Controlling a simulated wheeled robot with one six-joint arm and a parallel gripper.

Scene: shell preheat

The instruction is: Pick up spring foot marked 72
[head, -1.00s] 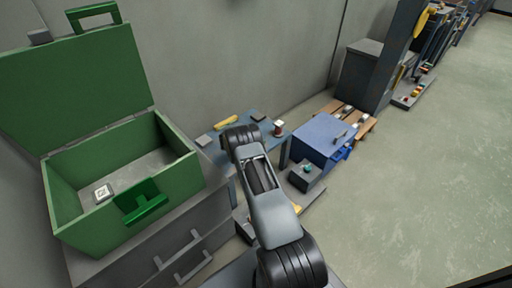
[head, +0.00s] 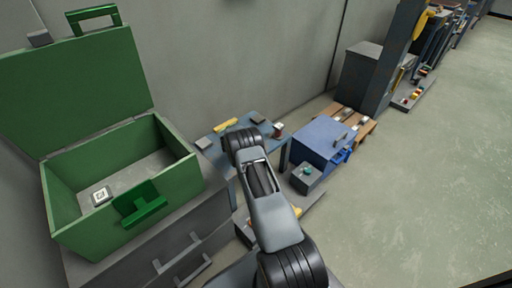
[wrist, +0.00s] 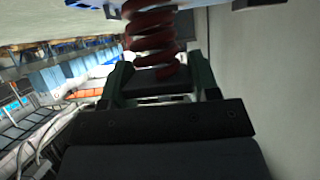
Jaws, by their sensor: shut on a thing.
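In the wrist view my gripper (wrist: 162,76) shows two green fingers, shut on the spring foot. The spring foot has a red coil spring (wrist: 150,35) that stands out beyond the fingers, with a dark block between them at its end. The coil's far end is cut off by the top of the picture. No number 72 can be read on it. In the head view my arm hides the gripper and the held part.
An open green case (head: 125,215) stands on a grey drawer cabinet at left, a white-marked block (head: 101,196) inside. A blue table (head: 212,158) holds a yellow item (head: 226,125) and small parts. A blue box (head: 320,142) stands right. Floor at right is clear.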

